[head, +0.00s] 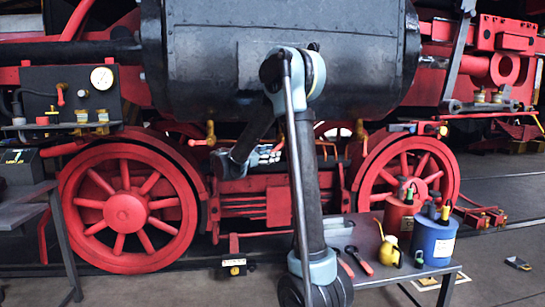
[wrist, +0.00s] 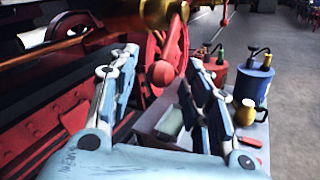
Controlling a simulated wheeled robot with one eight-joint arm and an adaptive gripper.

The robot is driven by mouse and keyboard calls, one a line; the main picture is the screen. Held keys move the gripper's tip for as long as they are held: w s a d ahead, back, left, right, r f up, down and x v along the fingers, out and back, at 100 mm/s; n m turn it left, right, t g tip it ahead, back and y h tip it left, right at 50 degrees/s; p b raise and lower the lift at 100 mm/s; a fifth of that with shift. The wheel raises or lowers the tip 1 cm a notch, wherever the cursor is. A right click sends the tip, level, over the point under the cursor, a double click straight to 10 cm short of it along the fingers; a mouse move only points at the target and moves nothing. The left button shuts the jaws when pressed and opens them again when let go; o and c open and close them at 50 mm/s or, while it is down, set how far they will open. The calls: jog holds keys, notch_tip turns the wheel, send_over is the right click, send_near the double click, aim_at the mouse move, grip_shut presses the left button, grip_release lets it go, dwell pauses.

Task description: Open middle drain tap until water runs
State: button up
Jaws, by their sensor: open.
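The tap (wrist: 172,38) in front of my gripper in the wrist view is brass, with a red ball knob (wrist: 162,74) at the end of its handle. My gripper (wrist: 160,85) is open, with one finger on each side of the knob in the picture. I see no finger touching the knob; the depth between them is hard to tell. In the head view my gripper (head: 263,157) is under the dark cylinder (head: 285,60), and my arm hides most of the middle tap. I see no water running.
Other brass taps hang at the cylinder's left (head: 211,133) and right (head: 360,130). Red wheels (head: 125,210) stand on both sides. A grey bench (head: 345,235) at the right holds a red can (head: 400,220), a blue can (head: 434,240) and a yellow oiler (head: 389,250).

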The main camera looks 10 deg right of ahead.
jog(key=shift+x, duration=0.8)
grip_shut()
jog(key=shift+a, duration=0.15)
